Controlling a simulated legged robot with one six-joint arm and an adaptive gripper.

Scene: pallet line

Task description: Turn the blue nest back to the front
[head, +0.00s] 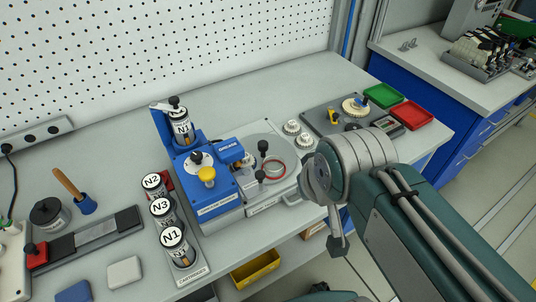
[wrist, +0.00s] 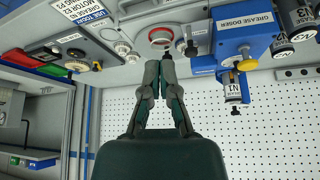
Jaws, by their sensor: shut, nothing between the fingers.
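The grease doser (head: 205,188) is a blue unit with a yellow knob, mid-bench in the head view; it also shows in the wrist view (wrist: 237,42). To its right is a round grey turntable (head: 285,146) with upright black knobs and a red ring (head: 276,168). The ring also shows in the wrist view (wrist: 161,30). I cannot make out a blue nest for certain; my arm covers part of the station's right side in the head view. My gripper (wrist: 166,56) is shut and empty, its fingertips close to a black knob below the ring in the wrist view.
A rack with cartridges N2, N3 and N1 (head: 172,240) stands left of the doser. An N1 cartridge (head: 181,125) stands upright on the doser's back. Green (head: 383,94) and red (head: 411,115) trays lie far right. A pegboard (head: 150,60) closes the back.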

